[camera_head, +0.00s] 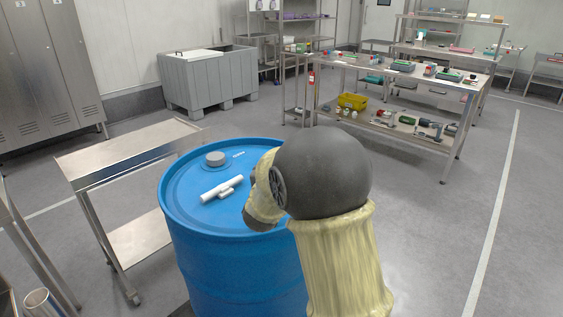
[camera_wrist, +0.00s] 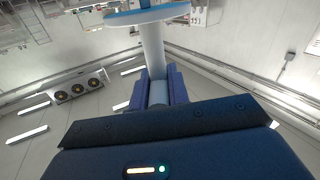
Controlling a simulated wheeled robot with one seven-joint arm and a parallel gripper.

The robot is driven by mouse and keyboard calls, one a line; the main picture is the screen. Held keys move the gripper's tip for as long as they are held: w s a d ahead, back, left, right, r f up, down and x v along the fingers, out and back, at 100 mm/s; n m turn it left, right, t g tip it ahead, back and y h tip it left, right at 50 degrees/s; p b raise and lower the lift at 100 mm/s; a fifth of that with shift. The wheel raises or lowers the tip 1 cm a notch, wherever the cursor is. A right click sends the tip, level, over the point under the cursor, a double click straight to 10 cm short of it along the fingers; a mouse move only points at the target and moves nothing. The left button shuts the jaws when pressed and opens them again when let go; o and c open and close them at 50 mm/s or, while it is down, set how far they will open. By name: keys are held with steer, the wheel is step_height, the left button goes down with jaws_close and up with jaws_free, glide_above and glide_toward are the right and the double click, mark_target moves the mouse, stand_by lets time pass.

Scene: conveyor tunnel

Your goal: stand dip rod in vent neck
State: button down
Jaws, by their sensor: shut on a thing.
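In the wrist view my gripper (camera_wrist: 158,78) is shut on a pale grey-white rod (camera_wrist: 152,48), held between its two dark blue fingers. The rod runs away from the fingers to a wide pale disc with a blue edge (camera_wrist: 147,14) at the top of the view. In the head view my arm hides the gripper and I cannot make out the held rod. A blue drum (camera_head: 185,215) stands upright below and left of my arm. On its lid are a grey round cap-like fitting (camera_head: 215,158) and a white tube-like piece (camera_head: 222,188). I cannot tell which fitting is the vent neck.
A steel cart (camera_head: 125,150) stands close left of the drum. A grey bin (camera_head: 210,82) is behind it. A workbench (camera_head: 400,75) with several tools stands at the back right. The floor right of my arm is clear.

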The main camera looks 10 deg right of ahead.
steer(key=shift+f+b, duration=0.7)
steer(key=shift+f, duration=0.35)
steer(key=shift+f, duration=0.1)
steer(key=c, duration=1.3)
jaws_free()
steer(key=shift+o, duration=0.2)
steer(key=shift+f, duration=0.1)
